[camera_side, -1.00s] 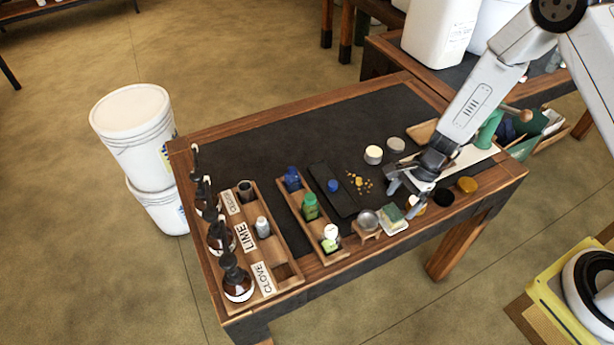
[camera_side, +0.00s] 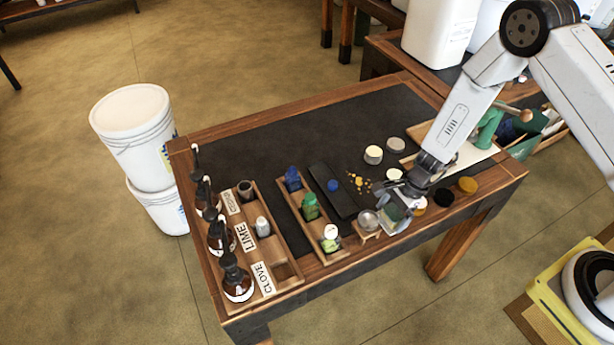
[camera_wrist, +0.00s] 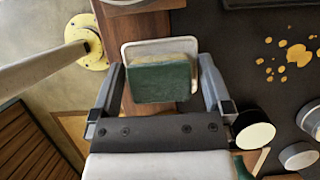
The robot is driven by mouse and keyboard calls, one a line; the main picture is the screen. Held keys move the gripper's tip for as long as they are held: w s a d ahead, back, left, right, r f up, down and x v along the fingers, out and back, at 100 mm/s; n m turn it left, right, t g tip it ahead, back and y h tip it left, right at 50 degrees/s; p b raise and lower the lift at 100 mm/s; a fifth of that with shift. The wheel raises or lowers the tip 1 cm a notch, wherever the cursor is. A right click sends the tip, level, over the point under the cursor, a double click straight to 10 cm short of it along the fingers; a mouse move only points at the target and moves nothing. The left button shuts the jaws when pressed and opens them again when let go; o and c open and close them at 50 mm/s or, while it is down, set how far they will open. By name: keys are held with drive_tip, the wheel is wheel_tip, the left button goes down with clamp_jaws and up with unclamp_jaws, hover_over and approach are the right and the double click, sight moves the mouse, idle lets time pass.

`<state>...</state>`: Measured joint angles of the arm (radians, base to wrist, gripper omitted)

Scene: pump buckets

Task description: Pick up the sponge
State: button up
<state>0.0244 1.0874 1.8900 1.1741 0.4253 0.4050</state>
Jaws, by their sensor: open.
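The sponge (camera_wrist: 160,82) is a green and yellow block. In the wrist view it lies on a small white dish (camera_wrist: 130,50), between the two open fingers of my gripper (camera_wrist: 162,85).
A small metal bowl on a wooden stand (camera_side: 368,222) is just left of my gripper. Black (camera_side: 444,197) and amber (camera_side: 467,185) round pieces are to its right. Yellow bits (camera_side: 359,183) and a dark tray (camera_side: 334,190) lie further left. The mat's back is clear.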

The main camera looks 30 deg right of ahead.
idle(0.3)
drive_tip(key=c, duration=1.1)
drive_tip(key=shift+r, duration=0.25)
drive_tip(key=shift+r, duration=0.85)
drive_tip(key=s+r, duration=0.3)
drive_tip(key=s, duration=0.1)
drive_tip(key=s+d+r, duration=0.1)
drive_tip(key=s+r, duration=0.3)
drive_tip(key=s, duration=0.1)
drive_tip(key=s+r, duration=0.4)
drive_tip(key=s, duration=0.1)
drive_tip(key=shift+d, duration=0.3)
drive_tip(key=shift+f, duration=0.1)
